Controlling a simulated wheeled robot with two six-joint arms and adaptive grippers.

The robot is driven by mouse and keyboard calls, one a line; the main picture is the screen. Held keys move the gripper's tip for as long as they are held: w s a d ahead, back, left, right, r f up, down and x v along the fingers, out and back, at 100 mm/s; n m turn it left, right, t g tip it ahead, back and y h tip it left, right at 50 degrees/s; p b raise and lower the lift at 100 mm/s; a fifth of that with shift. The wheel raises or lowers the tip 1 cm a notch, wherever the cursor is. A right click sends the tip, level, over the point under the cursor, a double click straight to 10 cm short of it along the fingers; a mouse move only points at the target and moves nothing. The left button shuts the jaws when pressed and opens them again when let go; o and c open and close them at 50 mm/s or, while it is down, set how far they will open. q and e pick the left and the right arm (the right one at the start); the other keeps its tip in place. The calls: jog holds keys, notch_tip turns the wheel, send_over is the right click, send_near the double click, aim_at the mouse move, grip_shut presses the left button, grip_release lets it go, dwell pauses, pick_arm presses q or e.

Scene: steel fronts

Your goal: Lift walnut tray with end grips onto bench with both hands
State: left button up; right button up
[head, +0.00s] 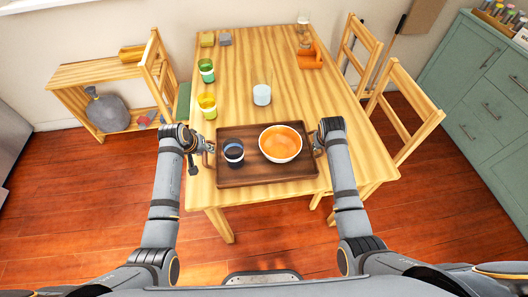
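The dark walnut tray (262,178) lies at the near end of the wooden table, with a grip at its left and right ends. On it stand a dark blue cup (233,153) and a white bowl with orange inside (280,144). My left gripper (207,147) is at the tray's left end grip. Whether the fingers are closed on the grips is too small to tell. A low wooden unit (90,73), possibly the bench, stands at the left.
On the table (255,60) stand a green cup (206,70), a yellow-green cup (207,105), a pale cup (262,95) and an orange item (310,56). Wooden chairs (405,105) stand at the right. A grey vase (106,108) sits in the low unit.

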pick_arm(q)
jog(key=shift+c, duration=0.4)
pick_arm(e)
jog(key=shift+c, duration=0.3)
pick_arm(q)
grip_shut()
pick_arm(e)
grip_shut()
pick_arm(q)
jog(key=shift+r, duration=0.1)
pick_arm(e)
jog(key=shift+r, duration=0.1)
